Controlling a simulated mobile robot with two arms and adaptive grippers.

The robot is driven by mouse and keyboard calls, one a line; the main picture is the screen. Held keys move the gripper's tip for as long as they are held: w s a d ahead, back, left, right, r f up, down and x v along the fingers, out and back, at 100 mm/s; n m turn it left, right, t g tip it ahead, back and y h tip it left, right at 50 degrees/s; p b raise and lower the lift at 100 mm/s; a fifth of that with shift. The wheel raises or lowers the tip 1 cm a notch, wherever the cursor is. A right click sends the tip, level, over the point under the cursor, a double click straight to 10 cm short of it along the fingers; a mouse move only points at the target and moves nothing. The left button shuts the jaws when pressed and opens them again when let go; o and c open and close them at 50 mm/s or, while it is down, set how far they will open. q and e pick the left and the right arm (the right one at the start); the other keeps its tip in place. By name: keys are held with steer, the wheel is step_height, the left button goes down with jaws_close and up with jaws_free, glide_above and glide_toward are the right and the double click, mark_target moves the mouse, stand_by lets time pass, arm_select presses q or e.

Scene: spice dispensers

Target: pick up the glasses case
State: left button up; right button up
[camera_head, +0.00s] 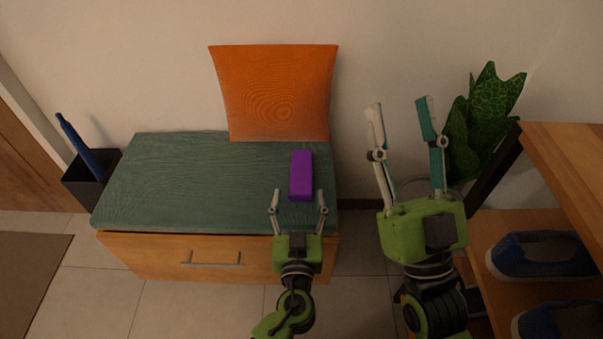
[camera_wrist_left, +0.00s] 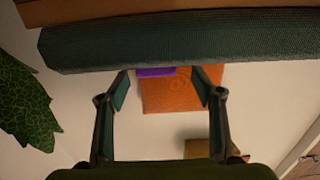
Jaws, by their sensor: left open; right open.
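The glasses case (camera_head: 301,172) is a purple oblong block lying on the green cushioned top of a bench (camera_head: 180,180), near its right end. My left gripper (camera_head: 299,193) is open, with its fingertips on either side of the near end of the case in the head view. In the left wrist view, a strip of the purple case (camera_wrist_left: 157,72) shows between the open fingers (camera_wrist_left: 164,76), partly hidden by the cushion edge. I cannot tell whether the fingers touch it. My right gripper (camera_head: 400,104) is open and empty, to the right of the bench.
An orange pillow (camera_head: 277,95) leans on the wall behind the case. A black bin (camera_head: 88,185) with a blue umbrella (camera_head: 80,145) stands left of the bench. A plant (camera_head: 485,120) and a wooden shelf (camera_head: 570,155) with blue shoes (camera_head: 542,255) are at the right, near my right arm.

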mark_target(301, 175)
arm_select(q)
steer(key=w, duration=0.3)
steer(key=shift+w+d+f, duration=0.1)
steer(key=shift+w+f, duration=0.05)
steer(key=shift+w, duration=0.05)
steer(key=w, duration=0.4)
steer(key=shift+w+d+f, duration=0.25)
steer(key=shift+f, duration=0.05)
arm_select(e)
steer(key=shift+s+d+r+t+y, duration=0.1)
steer(key=shift+s+r+t+y, duration=0.35)
steer(key=shift+s+r, duration=0.35)
arm_select(q)
steer(key=c, duration=1.3)
